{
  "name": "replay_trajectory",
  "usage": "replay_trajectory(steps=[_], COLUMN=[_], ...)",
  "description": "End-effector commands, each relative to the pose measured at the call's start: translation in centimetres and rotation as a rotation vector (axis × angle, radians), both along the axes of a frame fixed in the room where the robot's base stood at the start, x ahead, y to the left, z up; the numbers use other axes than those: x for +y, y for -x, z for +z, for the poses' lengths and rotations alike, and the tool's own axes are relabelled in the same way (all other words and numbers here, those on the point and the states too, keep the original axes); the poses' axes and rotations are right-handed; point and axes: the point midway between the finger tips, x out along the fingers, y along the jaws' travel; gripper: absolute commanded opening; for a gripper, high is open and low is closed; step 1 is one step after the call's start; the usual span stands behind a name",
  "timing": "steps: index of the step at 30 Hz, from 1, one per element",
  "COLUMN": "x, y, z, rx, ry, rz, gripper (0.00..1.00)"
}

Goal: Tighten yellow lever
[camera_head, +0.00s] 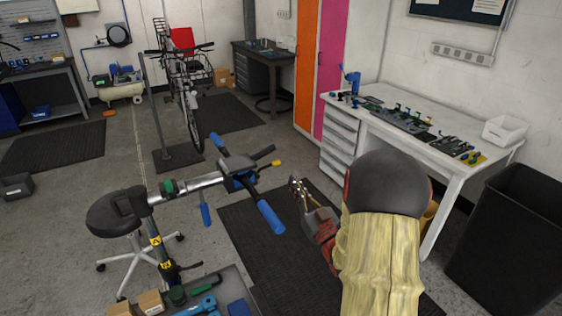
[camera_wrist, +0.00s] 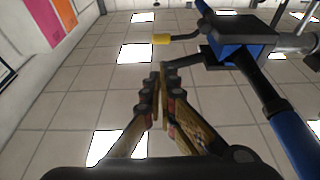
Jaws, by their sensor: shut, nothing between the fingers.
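The yellow lever (camera_head: 276,163) is a thin dark rod with a yellow tip on the clamp head (camera_head: 238,172) of a bike repair stand. In the wrist view the yellow tip (camera_wrist: 161,39) shows at top centre, left of the blue and black clamp head (camera_wrist: 238,38). My gripper (camera_head: 294,181) is shut and empty, to the right of and nearer than the lever in the head view. In the wrist view my gripper (camera_wrist: 160,82) points up toward the lever, with its fingertips apart from the yellow tip.
A blue handle (camera_head: 270,217) sticks out from the clamp head near my gripper; it also shows at right in the wrist view (camera_wrist: 294,136). A white workbench (camera_head: 455,148) with tools stands at right, beside a black bin (camera_head: 515,230). A bike (camera_head: 190,95) stands behind.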

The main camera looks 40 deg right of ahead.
Motion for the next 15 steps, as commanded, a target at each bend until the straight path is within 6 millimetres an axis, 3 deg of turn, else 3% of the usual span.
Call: replay_trajectory(steps=[7,15], x=[-0.3,-1.3], y=[-1.5,-5.7], z=[0.5,1.9], rx=[0.000,-0.001], ry=[0.003,0.002], rz=[0.001,0.002], gripper=[0.00,0.00])
